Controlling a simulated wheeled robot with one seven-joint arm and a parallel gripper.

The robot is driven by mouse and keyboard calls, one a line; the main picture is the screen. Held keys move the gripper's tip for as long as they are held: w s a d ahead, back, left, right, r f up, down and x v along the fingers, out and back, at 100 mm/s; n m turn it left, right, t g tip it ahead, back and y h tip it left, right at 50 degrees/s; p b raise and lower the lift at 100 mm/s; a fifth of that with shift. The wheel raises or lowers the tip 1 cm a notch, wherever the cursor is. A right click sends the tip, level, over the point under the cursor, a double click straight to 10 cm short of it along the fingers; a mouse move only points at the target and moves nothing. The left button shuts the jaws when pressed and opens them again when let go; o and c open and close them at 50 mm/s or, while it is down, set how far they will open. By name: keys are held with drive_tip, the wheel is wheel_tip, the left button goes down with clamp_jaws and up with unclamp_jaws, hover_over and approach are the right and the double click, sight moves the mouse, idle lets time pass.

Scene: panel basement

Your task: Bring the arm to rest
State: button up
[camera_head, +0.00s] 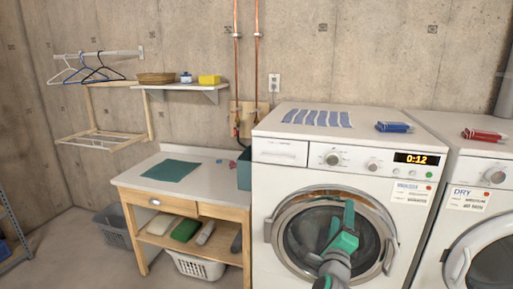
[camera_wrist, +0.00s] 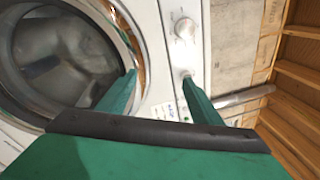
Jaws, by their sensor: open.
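My gripper (camera_head: 346,222) is green and sits at the end of my arm, in front of the washer's round door (camera_head: 285,255). Its two fingers are apart, and nothing shows between them in the wrist view (camera_wrist: 160,88). In that view the white washer front lies beyond the fingers, with the dark door glass (camera_wrist: 65,50) at the left. My gripper and arm hide part of the door in the head view. I cannot tell whether the fingers touch the washer (camera_head: 270,185) or whether its door is fully shut.
The washer display (camera_head: 416,159) reads 0:12. A dryer (camera_head: 485,150) stands close at the right. A wooden-legged table (camera_head: 215,180) with a green cloth (camera_head: 171,170) stands at the left, baskets below it. Some bare floor shows at the lower left.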

drive_tip(key=s+a+f+n+y, duration=0.1)
drive_tip(key=s+a+f+n, duration=0.3)
drive_tip(key=s+f+n, duration=0.4)
drive_tip(key=s+a+f+n+y, duration=0.2)
drive_tip(key=s+a+f+n, duration=0.25)
drive_tip(key=s+f, duration=0.5)
drive_tip(key=s+a+f+n+y, duration=0.1)
drive_tip(key=s+a+f+n, duration=0.2)
drive_tip(key=s+f+n, duration=0.5)
drive_tip(key=s+a+f+n+g+y, duration=0.1)
drive_tip(key=s+a+n, duration=0.1)
drive_tip(key=s+a, duration=0.3)
drive_tip(key=s+a+f+n+g+y, duration=0.1)
drive_tip(key=s+a, duration=0.3)
drive_tip(key=s, duration=0.9)
drive_tip(key=s+a+f+n+y, duration=0.1)
drive_tip(key=s+a+n, duration=0.2)
drive_tip(key=s, duration=0.7)
drive_tip(key=a, duration=0.2)
drive_tip(key=shift+a+g, duration=0.3)
drive_tip(key=shift+g, duration=0.1)
